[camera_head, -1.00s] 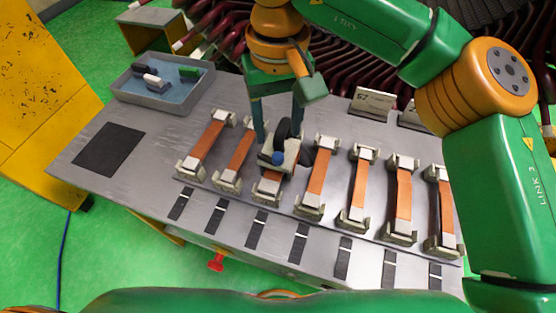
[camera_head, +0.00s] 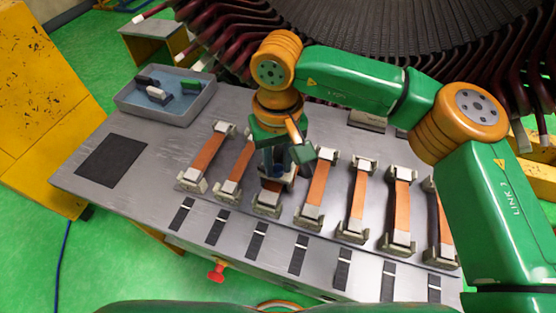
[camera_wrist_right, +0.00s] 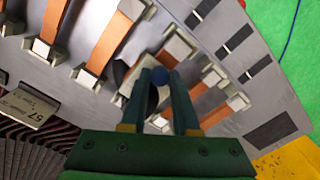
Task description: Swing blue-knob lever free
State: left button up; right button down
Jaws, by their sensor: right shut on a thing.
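The blue knob (camera_wrist_right: 160,77) shows between the fingertips of my right gripper (camera_wrist_right: 160,82) in the right wrist view. The gripper is shut on the knob. The lever's pale clamp block (camera_wrist_right: 141,97) and a dark rounded part sit under the fingers, over one of the copper bars. In the head view my right gripper (camera_head: 279,172) points down at the third copper bar (camera_head: 268,196) from the left, and its fingers largely hide the lever and knob. My left gripper is not in view.
Other copper bars in pale end holders stand close on both sides, such as one to the right (camera_head: 318,187). A blue-grey tray (camera_head: 130,104) with small blocks sits at the back left of the metal table (camera_head: 85,190). A dark pad (camera_head: 111,160) lies at the left.

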jog(key=m+b, duration=0.2)
jog(key=shift+s+a+f+m, duration=0.15)
jog(key=shift+s+a+m, duration=0.2)
jog(key=shift+m, duration=0.05)
jog(key=m, duration=0.2)
jog(key=s+a+m+b, duration=0.1)
jog(key=m, duration=0.1)
jog(key=shift+a+m+b, duration=0.1)
jog(key=shift+m+b, duration=0.2)
jog(key=m, duration=0.1)
jog(key=a+m, duration=0.1)
jog(key=m, duration=0.1)
jog(key=shift+s+a+m, duration=0.1)
jog(key=shift+s+m, duration=0.1)
jog(key=shift+m, duration=0.1)
jog(key=shift+w+a+r+m, duration=0.1)
jog(key=shift+a+m, duration=0.2)
jog(key=shift+m, duration=0.55)
jog(key=shift+s+a+r+m, duration=0.1)
jog(key=shift+a+m, duration=0.15)
jog(key=shift+m, duration=0.55)
jog(key=shift+w+a+m, duration=0.1)
jog(key=shift+a+m, duration=0.2)
jog(key=shift+m, duration=0.55)
jog(key=c, duration=0.7)
grip_release()
jog(key=shift+o, duration=0.2)
